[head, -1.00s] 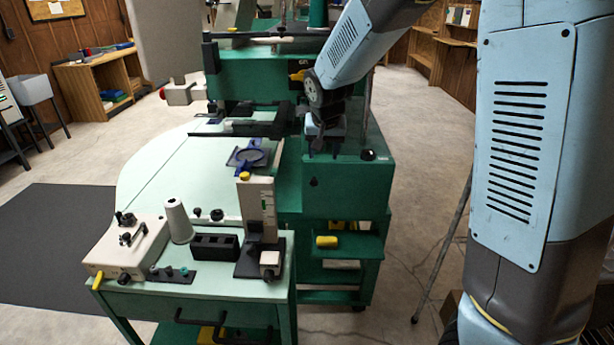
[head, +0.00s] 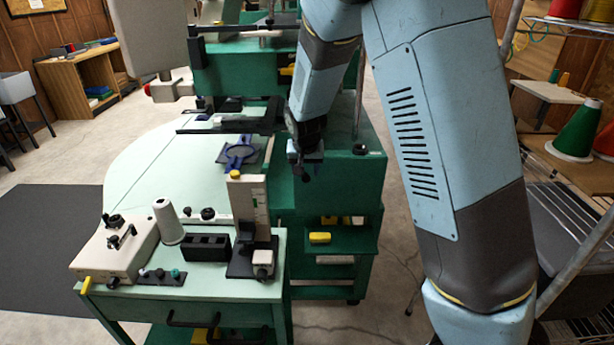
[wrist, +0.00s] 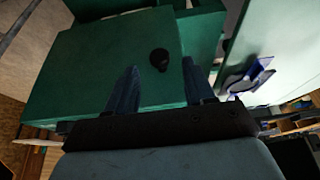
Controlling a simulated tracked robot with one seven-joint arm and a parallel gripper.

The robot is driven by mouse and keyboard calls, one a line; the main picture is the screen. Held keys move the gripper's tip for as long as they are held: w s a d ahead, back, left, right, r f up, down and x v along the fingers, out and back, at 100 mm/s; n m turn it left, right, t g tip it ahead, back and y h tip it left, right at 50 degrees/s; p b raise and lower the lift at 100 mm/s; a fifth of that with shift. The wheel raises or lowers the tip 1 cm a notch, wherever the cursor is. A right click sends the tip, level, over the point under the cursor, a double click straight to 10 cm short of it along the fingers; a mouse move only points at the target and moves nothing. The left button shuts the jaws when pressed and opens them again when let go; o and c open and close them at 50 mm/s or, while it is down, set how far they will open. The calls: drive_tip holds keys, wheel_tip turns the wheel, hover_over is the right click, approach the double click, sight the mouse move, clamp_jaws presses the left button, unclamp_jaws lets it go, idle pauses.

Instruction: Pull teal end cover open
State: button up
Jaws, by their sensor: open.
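The teal end cover (head: 345,190) is the boxy green front end of the machine, and it looks closed. It also fills much of the wrist view (wrist: 85,75). A small black knob (wrist: 158,60) sticks out of its face. My gripper (head: 305,172) is in front of the cover's left part in the head view, and hides the knob there. In the wrist view my gripper (wrist: 160,78) is open, with one dark finger on each side of the knob's line. The knob lies just beyond the fingertips, nearer the right one. I see no contact.
A pale green side table (head: 225,288) with a cream box (head: 115,248), a white cone (head: 168,222) and a black block stands at front left. A blue ring-shaped frame (head: 240,155) lies behind it. A wire rack with thread cones (head: 580,130) is at right.

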sight(306, 177)
drive_tip(key=shift+x, duration=1.95)
clamp_jaws()
drive_tip(key=shift+d, duration=0.1)
